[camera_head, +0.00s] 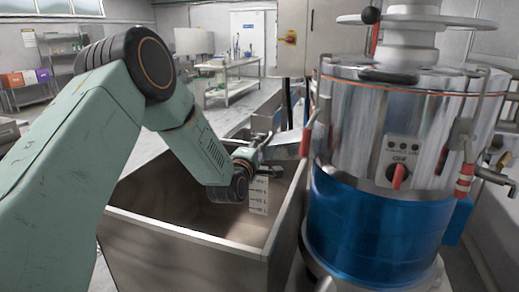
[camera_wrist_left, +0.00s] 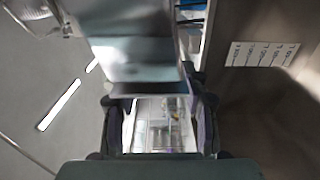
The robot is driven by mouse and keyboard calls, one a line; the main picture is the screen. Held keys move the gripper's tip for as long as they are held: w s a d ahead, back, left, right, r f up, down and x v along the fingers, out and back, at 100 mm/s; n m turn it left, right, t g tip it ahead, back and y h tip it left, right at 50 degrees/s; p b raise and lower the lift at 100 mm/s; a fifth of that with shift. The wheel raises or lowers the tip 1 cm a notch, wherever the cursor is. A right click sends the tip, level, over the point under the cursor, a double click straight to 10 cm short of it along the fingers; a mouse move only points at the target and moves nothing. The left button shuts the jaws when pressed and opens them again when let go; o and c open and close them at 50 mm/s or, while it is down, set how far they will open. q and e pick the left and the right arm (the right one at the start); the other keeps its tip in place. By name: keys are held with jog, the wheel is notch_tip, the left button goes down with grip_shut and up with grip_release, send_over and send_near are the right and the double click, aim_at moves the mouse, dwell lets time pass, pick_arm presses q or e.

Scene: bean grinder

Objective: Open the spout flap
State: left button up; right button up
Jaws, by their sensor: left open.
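The metal spout (camera_head: 286,151) sticks out from the left side of the grinder, over the open steel bin. In the left wrist view its shiny grey plates (camera_wrist_left: 135,55) hang down toward my jaws; I cannot tell exactly where the flap begins. My left gripper (camera_head: 262,148) is at the outer end of the spout. In the wrist view the left gripper (camera_wrist_left: 158,112) is open, with one dark finger on each side of the lower plate edge. I cannot tell whether the fingers touch it. My right gripper is not in view.
A wheeled table (camera_head: 228,80) stands farther back.

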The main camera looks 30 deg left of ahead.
pick_arm(q)
jog(key=shift+w+f, duration=0.1)
jog(key=shift+w, duration=0.05)
jog(key=c, duration=0.5)
grip_shut()
